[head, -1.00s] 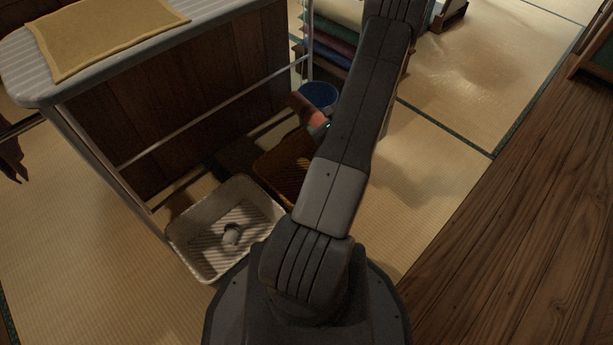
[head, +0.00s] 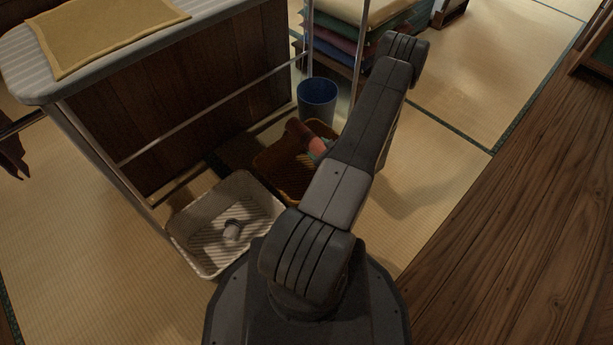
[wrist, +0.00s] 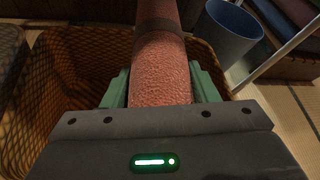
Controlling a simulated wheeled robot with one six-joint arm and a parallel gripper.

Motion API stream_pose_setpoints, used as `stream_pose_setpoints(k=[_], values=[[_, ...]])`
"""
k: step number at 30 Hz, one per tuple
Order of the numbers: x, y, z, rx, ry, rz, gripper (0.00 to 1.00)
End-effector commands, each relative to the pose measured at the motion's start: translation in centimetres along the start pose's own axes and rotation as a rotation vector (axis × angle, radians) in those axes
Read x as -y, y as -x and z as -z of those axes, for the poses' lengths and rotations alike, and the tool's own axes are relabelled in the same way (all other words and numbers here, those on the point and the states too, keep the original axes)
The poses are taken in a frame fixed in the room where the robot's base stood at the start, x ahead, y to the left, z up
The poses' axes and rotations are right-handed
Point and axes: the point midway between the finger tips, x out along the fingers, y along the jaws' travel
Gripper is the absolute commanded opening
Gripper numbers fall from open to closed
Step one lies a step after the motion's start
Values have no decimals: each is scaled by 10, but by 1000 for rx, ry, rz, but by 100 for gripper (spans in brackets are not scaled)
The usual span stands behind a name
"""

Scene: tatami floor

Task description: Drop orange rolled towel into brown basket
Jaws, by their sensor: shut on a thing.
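The orange rolled towel (wrist: 162,68) has a brown band around it and is held between the green fingers of my gripper (wrist: 163,88) in the wrist view. In the head view the towel (head: 318,147) shows over the brown basket (head: 262,172), tilted, with my arm hiding part of it. The brown woven basket (wrist: 75,47) spreads beneath and around the towel in the wrist view. I cannot tell whether the towel touches the basket.
A white basket (head: 182,246) with a small pale item in it stands left of the brown one. A blue bin (head: 317,98) stands just behind the brown basket. An ironing board (head: 150,52) with a yellow cloth is at the left. Tatami at the right is clear.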

Motion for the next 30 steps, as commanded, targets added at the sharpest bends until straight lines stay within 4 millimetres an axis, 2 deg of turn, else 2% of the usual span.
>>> stream_pose_setpoints(k=[1,4,14,15,18,26,30], values=[[-3,-3,8,0,-1,0,29],[-5,-6,15,0,-1,0,29],[-6,-7,17,0,0,1,29],[-6,-7,17,0,-1,1,61],[-6,-7,17,0,-1,1,79],[-6,-7,18,-1,-1,0,79],[-5,2,17,-2,-4,2,79]])
